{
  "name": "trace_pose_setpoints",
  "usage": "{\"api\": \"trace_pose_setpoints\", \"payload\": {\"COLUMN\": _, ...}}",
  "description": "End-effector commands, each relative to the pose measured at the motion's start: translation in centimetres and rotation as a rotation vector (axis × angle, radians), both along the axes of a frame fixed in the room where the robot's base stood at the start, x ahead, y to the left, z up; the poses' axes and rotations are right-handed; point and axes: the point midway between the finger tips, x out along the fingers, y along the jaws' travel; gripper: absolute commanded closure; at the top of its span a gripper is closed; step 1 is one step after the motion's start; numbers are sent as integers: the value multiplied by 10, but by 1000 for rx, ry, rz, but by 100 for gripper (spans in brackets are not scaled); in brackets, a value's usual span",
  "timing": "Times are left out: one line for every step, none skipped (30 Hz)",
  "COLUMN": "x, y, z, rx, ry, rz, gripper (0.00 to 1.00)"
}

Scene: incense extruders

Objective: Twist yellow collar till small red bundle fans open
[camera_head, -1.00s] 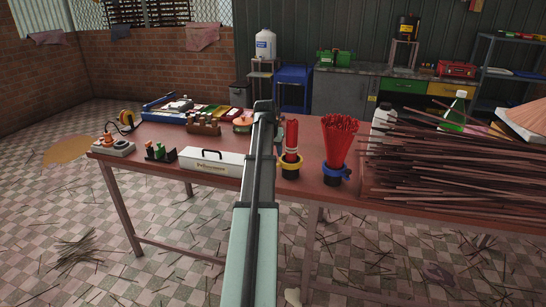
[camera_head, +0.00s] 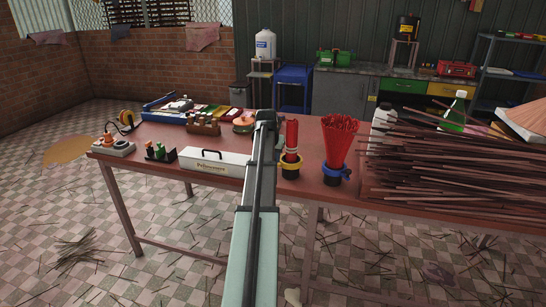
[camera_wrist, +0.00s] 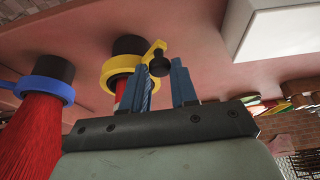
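The small red bundle (camera_head: 292,134) stands upright and narrow in a black holder right of my arm in the head view. The yellow collar (camera_head: 290,160) rings its lower part. In the wrist view the yellow collar (camera_wrist: 112,68) has a side lever with a black knob (camera_wrist: 159,66). My gripper (camera_wrist: 163,68) has its two blue fingers apart, with the knob showing between or just beyond their tips; I cannot tell whether either finger touches it. The bundle is mostly hidden behind the gripper there. In the head view my arm hides the fingers.
A large fanned red bundle (camera_head: 339,137) with a blue collar (camera_head: 334,172) stands close to the right. A white box (camera_head: 215,162) lies to the left. A pile of dark sticks (camera_head: 450,165) covers the table's right side.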

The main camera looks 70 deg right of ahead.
Motion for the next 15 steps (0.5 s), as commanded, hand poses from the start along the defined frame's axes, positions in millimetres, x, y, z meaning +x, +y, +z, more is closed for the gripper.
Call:
{"api": "trace_pose_setpoints", "payload": {"x": 0, "y": 0, "z": 0, "rx": 0, "ry": 0, "rz": 0, "gripper": 77}}
{"api": "trace_pose_setpoints", "payload": {"x": 0, "y": 0, "z": 0, "rx": 0, "ry": 0, "rz": 0, "gripper": 80}}
{"api": "trace_pose_setpoints", "payload": {"x": 0, "y": 0, "z": 0, "rx": 0, "ry": 0, "rz": 0, "gripper": 84}}
{"api": "trace_pose_setpoints", "payload": {"x": 0, "y": 0, "z": 0, "rx": 0, "ry": 0, "rz": 0, "gripper": 87}}
{"api": "trace_pose_setpoints", "payload": {"x": 0, "y": 0, "z": 0, "rx": 0, "ry": 0, "rz": 0, "gripper": 90}}
{"api": "trace_pose_setpoints", "payload": {"x": 0, "y": 0, "z": 0, "rx": 0, "ry": 0, "rz": 0, "gripper": 94}}
{"api": "trace_pose_setpoints", "payload": {"x": 0, "y": 0, "z": 0, "rx": 0, "ry": 0, "rz": 0, "gripper": 97}}
{"api": "trace_pose_setpoints", "payload": {"x": 0, "y": 0, "z": 0, "rx": 0, "ry": 0, "rz": 0, "gripper": 99}}
{"api": "trace_pose_setpoints", "payload": {"x": 0, "y": 0, "z": 0, "rx": 0, "ry": 0, "rz": 0, "gripper": 100}}
{"api": "trace_pose_setpoints", "payload": {"x": 0, "y": 0, "z": 0, "rx": 0, "ry": 0, "rz": 0, "gripper": 100}}
{"api": "trace_pose_setpoints", "payload": {"x": 0, "y": 0, "z": 0, "rx": 0, "ry": 0, "rz": 0, "gripper": 100}}
{"api": "trace_pose_setpoints", "payload": {"x": 0, "y": 0, "z": 0, "rx": 0, "ry": 0, "rz": 0, "gripper": 100}}
{"api": "trace_pose_setpoints", "payload": {"x": 0, "y": 0, "z": 0, "rx": 0, "ry": 0, "rz": 0, "gripper": 100}}
{"api": "trace_pose_setpoints", "payload": {"x": 0, "y": 0, "z": 0, "rx": 0, "ry": 0, "rz": 0, "gripper": 100}}
{"api": "trace_pose_setpoints", "payload": {"x": 0, "y": 0, "z": 0, "rx": 0, "ry": 0, "rz": 0, "gripper": 100}}
